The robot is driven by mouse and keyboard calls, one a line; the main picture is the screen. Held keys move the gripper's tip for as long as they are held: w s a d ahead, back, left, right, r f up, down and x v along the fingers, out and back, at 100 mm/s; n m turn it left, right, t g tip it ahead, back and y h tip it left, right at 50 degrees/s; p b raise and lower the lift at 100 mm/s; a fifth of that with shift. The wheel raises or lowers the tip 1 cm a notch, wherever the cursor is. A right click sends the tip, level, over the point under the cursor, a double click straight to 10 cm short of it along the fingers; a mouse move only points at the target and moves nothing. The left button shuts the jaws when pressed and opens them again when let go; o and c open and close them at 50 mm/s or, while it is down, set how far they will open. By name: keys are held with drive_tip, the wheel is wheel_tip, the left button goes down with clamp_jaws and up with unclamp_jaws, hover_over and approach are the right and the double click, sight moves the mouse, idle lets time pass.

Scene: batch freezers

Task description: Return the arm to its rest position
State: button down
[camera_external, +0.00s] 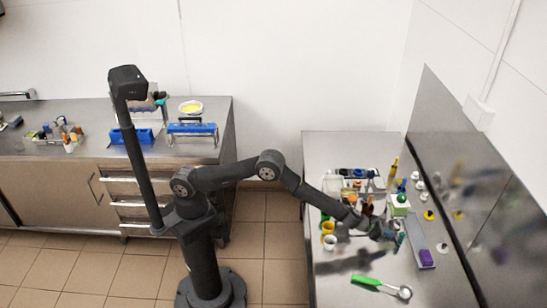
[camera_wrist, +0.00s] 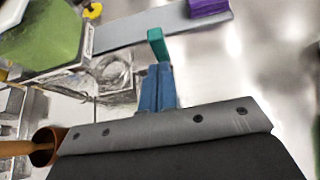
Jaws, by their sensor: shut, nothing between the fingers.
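My gripper (camera_external: 392,238) is at the end of my outstretched arm, low over the right-hand steel table, beside the crowded group of items. In the wrist view its blue fingers (camera_wrist: 158,85) are together, with a teal tip showing at the end. I see nothing held between them.
A steel panel (camera_external: 470,170) stands along the right. A counter (camera_external: 90,155) with blue racks is at the left.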

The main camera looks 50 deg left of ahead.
idle(0.3)
drive_tip(key=shift+s+a+r, duration=0.15)
drive_tip(key=shift+s+a, duration=0.4)
drive_tip(key=v, duration=1)
drive_tip(key=x, duration=0.9)
drive_tip(key=shift+w+d+f, duration=0.15)
drive_tip(key=shift+f, duration=0.05)
drive_tip(key=shift+w+d+f, duration=0.25)
drive_tip(key=shift+w+d, duration=1.4)
drive_tip(key=shift+d, duration=0.05)
drive_tip(key=shift+r, duration=0.1)
